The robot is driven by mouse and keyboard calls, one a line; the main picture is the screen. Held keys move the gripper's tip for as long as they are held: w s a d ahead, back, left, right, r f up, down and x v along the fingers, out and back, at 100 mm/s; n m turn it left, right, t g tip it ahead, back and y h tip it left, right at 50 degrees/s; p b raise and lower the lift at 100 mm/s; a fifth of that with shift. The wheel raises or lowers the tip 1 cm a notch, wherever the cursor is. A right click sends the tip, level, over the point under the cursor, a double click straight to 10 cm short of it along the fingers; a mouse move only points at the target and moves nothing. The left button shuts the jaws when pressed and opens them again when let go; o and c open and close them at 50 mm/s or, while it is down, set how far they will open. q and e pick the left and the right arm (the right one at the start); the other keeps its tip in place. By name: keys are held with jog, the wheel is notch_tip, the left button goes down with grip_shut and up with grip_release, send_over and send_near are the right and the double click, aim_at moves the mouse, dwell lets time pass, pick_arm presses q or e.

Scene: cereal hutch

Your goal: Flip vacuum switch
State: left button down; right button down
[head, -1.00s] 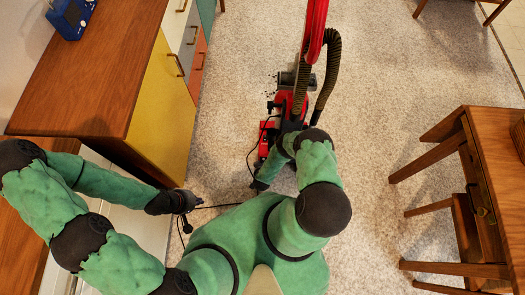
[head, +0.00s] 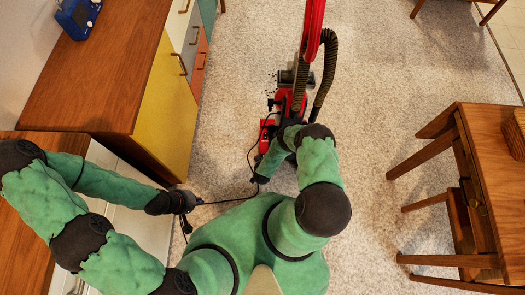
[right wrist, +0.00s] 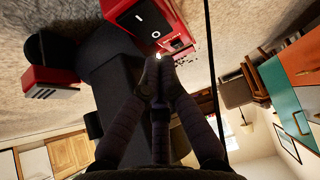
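The red and black upright vacuum (head: 268,132) stands on the carpet in front of me, with a red bag and a ribbed hose above. Its black rocker switch (right wrist: 147,18), marked I and O, sits in a red panel in the right wrist view; my arm hides it in the head view. My right gripper (right wrist: 158,74) has its fingertips together just below the switch panel. I see nothing between them; contact with the panel is unclear. My left gripper (head: 192,201) is low at the left by a thin black cord (head: 228,201). Whether it grips the cord is unclear.
A wooden-topped cabinet (head: 95,75) with a yellow side stands at the left, with a blue radio (head: 77,17) on it. A wooden desk (head: 490,150) stands at the right. Carpet (head: 390,90) between vacuum and desk is clear.

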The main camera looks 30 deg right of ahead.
jog(key=s+f+p+v, duration=0.1)
jog(key=p+v, duration=0.3)
jog(key=v, duration=0.6)
jog(key=shift+s+a, duration=0.25)
jog(key=shift+a, duration=0.2)
